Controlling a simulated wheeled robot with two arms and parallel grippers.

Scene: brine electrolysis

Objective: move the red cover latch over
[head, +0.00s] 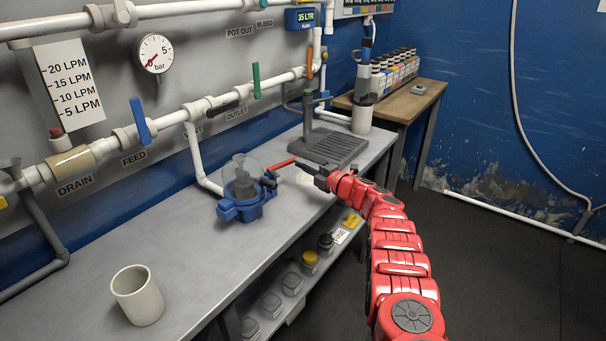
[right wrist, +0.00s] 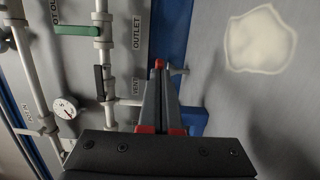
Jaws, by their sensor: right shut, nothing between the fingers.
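The red cover latch (head: 279,164) is a thin red bar beside the clear dome of a blue-based device (head: 242,208) on the grey bench. The dome covers a grey inner part. My right gripper (head: 300,164) is shut and empty, its fingertips close to the latch's right end. In the right wrist view, the shut fingers (right wrist: 160,85) point away from the camera, and a small red end of the latch (right wrist: 159,63) shows right at their tips. I cannot tell whether they touch. My left gripper is not in view.
A white cup (head: 137,296) stands on the near bench. A grey slotted stand (head: 328,149) is behind the gripper. A pale patch (head: 306,178) lies on the bench near the gripper. Pipes with valves and a pressure gauge (head: 154,53) line the wall. The bench (head: 190,255) has free room in front.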

